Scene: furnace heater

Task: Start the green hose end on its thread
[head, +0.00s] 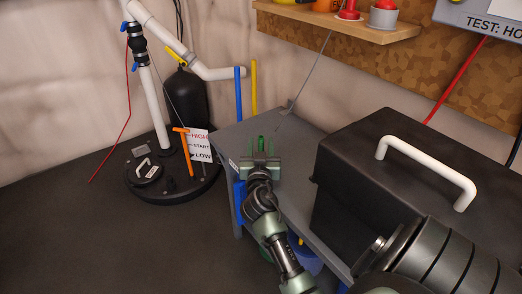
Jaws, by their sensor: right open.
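My right gripper (260,150) is open above the left part of the grey bench, its fingers pointing away from me. I cannot make out a thread; the gripper body covers the area just in front of the green piece. My left gripper is not in view.
A black box with a white handle (425,170) stands right of the gripper. The grey bench (300,135) is clear behind it. A black heater base (170,185) with white pipes and an orange lever (186,150) stands left. A shelf (335,22) hangs above.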

